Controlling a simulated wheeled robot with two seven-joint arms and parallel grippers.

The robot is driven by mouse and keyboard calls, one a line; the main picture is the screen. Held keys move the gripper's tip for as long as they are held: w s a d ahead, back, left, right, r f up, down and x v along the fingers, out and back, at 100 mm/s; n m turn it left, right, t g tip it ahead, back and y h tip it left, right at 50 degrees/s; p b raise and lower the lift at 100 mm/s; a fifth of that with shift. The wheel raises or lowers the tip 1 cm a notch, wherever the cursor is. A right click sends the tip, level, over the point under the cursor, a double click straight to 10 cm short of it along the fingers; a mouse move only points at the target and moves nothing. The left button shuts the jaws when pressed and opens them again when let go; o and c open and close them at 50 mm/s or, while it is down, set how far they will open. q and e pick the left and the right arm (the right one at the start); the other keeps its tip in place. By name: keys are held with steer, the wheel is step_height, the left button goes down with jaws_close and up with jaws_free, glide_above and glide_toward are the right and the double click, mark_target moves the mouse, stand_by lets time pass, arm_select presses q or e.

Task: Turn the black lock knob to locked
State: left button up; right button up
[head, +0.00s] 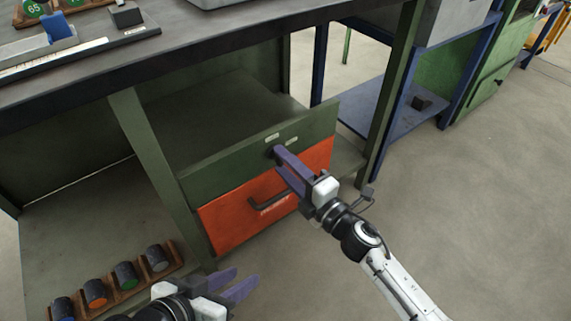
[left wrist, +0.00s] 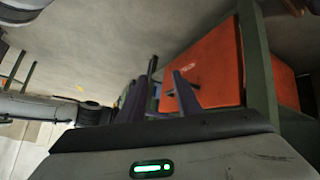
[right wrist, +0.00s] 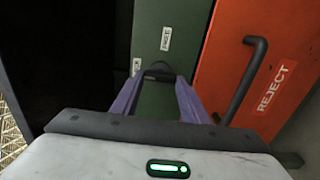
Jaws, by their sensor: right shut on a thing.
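The black lock knob (right wrist: 158,74) is on the green panel (right wrist: 170,18) above the orange REJECT drawer (head: 235,217). My right gripper (head: 280,153) has its purple fingers shut on the knob, one on each side of it in the right wrist view (right wrist: 156,78). The fingers hide most of the knob in the head view. Two small pale labels (head: 272,136) are beside the knob; which one it points to I cannot tell. My left gripper (head: 243,280) is low at the front left, its fingers apart and empty, away from the knob.
The orange drawer has a dark bar handle (head: 268,203) close below my right gripper. The dark bench top (head: 190,42) overhangs the panel. A wooden rack (head: 175,263) with several coloured-end billets lies near my left gripper. The floor (head: 480,210) at right is clear.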

steer(key=o, duration=1.1)
steer(key=shift+c, duration=0.2)
arm_select(q)
steer(key=shift+s+f, duration=0.15)
steer(key=shift+f, duration=0.1)
steer(key=shift+s+a+f+g+y+p, duration=0.25)
steer(key=shift+a+f+g+y+p, duration=0.2)
steer(key=shift+a+f+p, duration=0.4)
arm_select(e)
steer(key=v, duration=1)
steer(key=shift+s+d, duration=0.15)
arm_select(q)
steer(key=shift+d+r, duration=0.2)
